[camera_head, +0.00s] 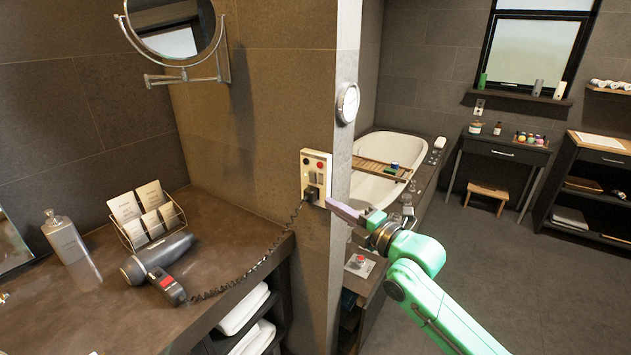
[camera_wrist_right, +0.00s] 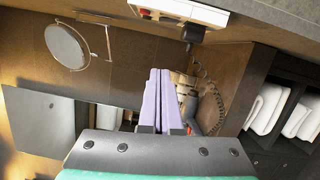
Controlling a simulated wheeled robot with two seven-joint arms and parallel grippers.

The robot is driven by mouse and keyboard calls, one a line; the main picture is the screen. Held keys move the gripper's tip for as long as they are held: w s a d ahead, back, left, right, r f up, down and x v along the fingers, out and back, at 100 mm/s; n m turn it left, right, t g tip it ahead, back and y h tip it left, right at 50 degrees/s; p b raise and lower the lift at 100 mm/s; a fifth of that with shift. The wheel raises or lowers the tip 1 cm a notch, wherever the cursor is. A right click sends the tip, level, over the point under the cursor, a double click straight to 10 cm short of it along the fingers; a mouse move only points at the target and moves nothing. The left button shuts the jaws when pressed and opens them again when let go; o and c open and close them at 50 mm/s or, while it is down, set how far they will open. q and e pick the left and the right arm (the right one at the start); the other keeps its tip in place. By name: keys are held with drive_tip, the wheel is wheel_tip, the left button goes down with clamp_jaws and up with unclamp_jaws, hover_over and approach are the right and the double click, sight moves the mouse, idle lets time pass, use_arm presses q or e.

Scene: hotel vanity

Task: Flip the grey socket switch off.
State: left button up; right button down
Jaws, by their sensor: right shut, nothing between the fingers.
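The cream socket panel (camera_head: 304,186) is on the end of the tiled wall. It carries a red button, a dark round control, a grey switch (camera_head: 315,178) and a black plug (camera_head: 311,193) with a coiled cord. I cannot tell the switch's position. My right gripper (camera_head: 331,203) is shut and empty, its purple fingertips just right of and below the panel; I cannot tell if they touch it. In the right wrist view the panel (camera_wrist_right: 180,8) is at the top edge, beyond the closed fingers (camera_wrist_right: 159,75). My left gripper is not in view.
A hair dryer (camera_head: 158,262) on the dark counter (camera_head: 225,225) is joined to the plug by the coiled cord (camera_head: 250,268). A mirror (camera_head: 178,28) sticks out above. A wire card holder (camera_head: 148,217) and bottle (camera_head: 68,245) stand left. A bathtub (camera_head: 365,185) lies behind.

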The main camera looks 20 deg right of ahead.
sight(316, 182)
drive_tip(key=w+p, duration=0.1)
drive_tip(key=w, duration=0.2)
drive_tip(key=w+a+p, duration=0.1)
drive_tip(key=w, duration=0.3)
drive_tip(key=w+p, duration=0.2)
drive_tip(key=w, duration=0.1)
drive_tip(key=shift+w+a+r, duration=0.25)
drive_tip(key=shift+w+r, duration=0.05)
drive_tip(key=shift+w, duration=0.1)
drive_tip(key=shift+w+d, duration=0.15)
drive_tip(key=shift+d, duration=0.2)
drive_tip(key=shift+a, duration=0.15)
